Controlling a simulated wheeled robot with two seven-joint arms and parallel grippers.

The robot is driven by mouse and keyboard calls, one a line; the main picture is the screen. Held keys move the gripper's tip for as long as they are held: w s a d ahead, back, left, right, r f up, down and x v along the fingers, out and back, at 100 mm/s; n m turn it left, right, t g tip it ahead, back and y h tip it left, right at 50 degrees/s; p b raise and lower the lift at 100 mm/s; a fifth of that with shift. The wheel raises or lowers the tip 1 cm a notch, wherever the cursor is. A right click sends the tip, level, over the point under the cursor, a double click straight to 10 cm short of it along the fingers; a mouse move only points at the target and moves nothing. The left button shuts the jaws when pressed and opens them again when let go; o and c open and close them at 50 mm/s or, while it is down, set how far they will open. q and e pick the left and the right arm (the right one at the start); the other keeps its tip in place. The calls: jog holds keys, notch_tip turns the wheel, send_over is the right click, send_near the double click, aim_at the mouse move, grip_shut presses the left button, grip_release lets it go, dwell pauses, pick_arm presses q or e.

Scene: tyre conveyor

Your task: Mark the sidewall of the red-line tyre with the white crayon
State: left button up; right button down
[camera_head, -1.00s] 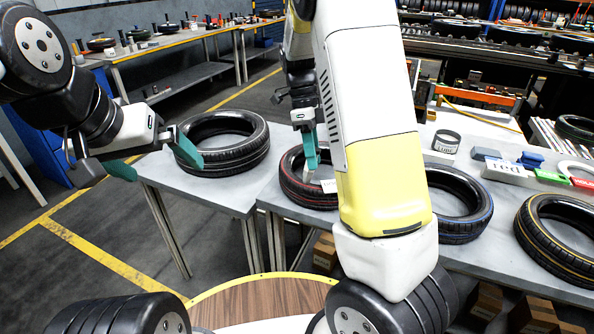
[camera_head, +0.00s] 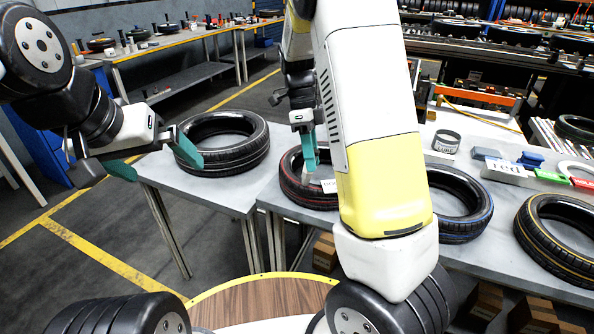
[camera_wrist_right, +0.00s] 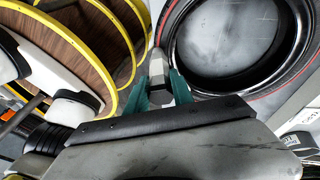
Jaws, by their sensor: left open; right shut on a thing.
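The red-line tyre (camera_head: 291,186) lies flat on the grey table, partly hidden behind my right arm in the head view. In the right wrist view its black sidewall and thin red ring (camera_wrist_right: 172,72) curve past the fingertips. My right gripper (camera_head: 310,158) is over the tyre and shut on the white crayon, a pale stub (camera_wrist_right: 159,72) between the teal fingers (camera_wrist_right: 160,92). No mark shows clearly. My left gripper (camera_head: 152,160) is open and empty, left of the plain black tyre.
A plain black tyre (camera_head: 250,158) lies left of the red-line one. A blue-line tyre (camera_head: 470,225) and a yellow-line tyre (camera_head: 555,262) lie to the right.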

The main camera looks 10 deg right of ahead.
jog(key=shift+w+d, duration=0.3)
jog(key=shift+w+d, duration=0.1)
jog(key=shift+w, duration=0.05)
dwell(0.3)
jog(key=shift+w+d, duration=0.15)
jog(key=shift+s+a, duration=0.25)
dwell(0.4)
jog(key=shift+s+a+f, duration=0.1)
jog(key=shift+s+a, duration=0.15)
jog(key=shift+s, duration=0.1)
jog(key=shift+s+a, duration=0.25)
dwell(0.4)
